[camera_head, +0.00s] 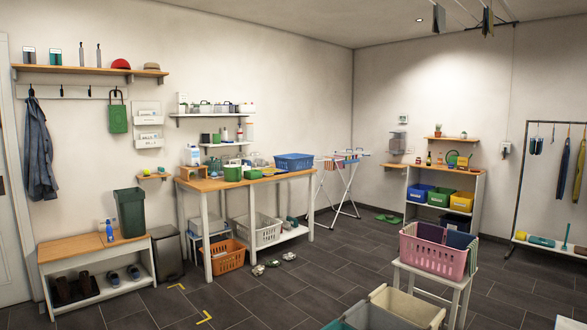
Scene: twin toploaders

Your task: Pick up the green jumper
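I cannot make out a green jumper in the head view. Folded cloths, one purple (431,233) and one dark blue-grey (460,240), lie in a pink laundry basket (431,260) on a white stool at the right. Any cloth beneath them is hidden. A dark blue jacket (38,150) hangs on the left wall, and a small green bag (117,119) hangs near it. Neither of my grippers is in view.
A wooden table (222,183) holds a blue basket (294,161) and green tubs. An orange basket (227,256) stands on the floor. The dark tiled floor (300,290) is mostly clear in the middle.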

